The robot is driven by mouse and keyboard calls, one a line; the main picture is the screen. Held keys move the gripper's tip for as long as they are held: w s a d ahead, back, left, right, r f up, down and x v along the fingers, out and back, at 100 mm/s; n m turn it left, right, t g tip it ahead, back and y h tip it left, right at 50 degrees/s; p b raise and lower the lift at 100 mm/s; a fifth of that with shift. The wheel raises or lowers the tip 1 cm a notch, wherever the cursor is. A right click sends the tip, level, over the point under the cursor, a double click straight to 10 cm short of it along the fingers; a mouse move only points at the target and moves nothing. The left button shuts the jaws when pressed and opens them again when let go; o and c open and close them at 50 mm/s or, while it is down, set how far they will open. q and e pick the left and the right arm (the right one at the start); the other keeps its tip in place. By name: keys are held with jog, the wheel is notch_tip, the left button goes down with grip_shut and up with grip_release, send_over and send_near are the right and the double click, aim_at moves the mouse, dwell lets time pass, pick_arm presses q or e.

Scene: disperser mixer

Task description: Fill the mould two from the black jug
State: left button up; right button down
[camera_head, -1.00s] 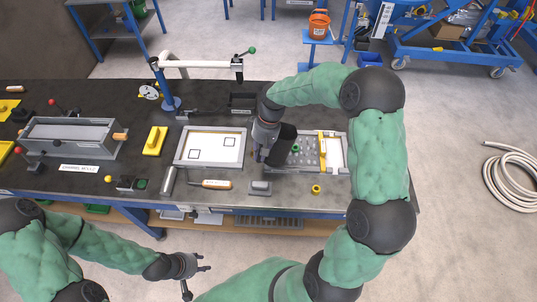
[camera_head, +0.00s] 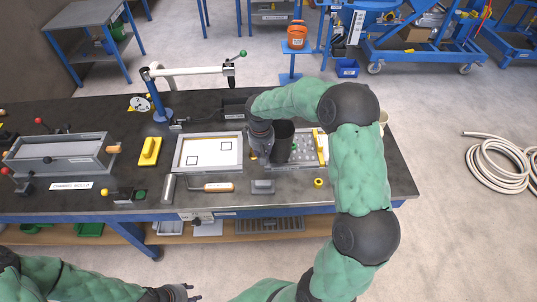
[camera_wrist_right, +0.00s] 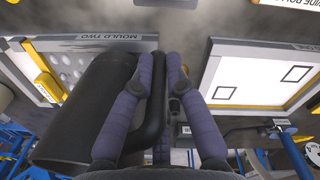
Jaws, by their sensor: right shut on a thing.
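The black jug (camera_head: 284,134) is held over the left part of mould two (camera_head: 303,165). It looks near upright in the head view, and its contents cannot be made out. My right gripper (camera_head: 259,145) is shut on the jug's handle, left of its body. In the right wrist view my right gripper (camera_wrist_right: 162,65) closes around the handle, the jug's body (camera_wrist_right: 85,115) is at left, and the labelled edge of mould two (camera_wrist_right: 125,38) lies beyond. My left gripper (camera_head: 188,292) is low in the head view, partly cut off, empty, with its fingers apart.
A framed white panel with two black squares (camera_head: 205,153) lies left of mould two. The channel mould (camera_head: 60,152), a yellow float (camera_head: 150,151), a trowel (camera_head: 215,187) and a grey block (camera_head: 262,187) are on the bench. A blue-based post with a white arm (camera_head: 158,105) stands behind.

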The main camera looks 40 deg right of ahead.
dwell(0.6)
jog(key=shift+r+p, duration=1.4)
jog(key=shift+r, duration=0.65)
jog(key=shift+f, duration=0.15)
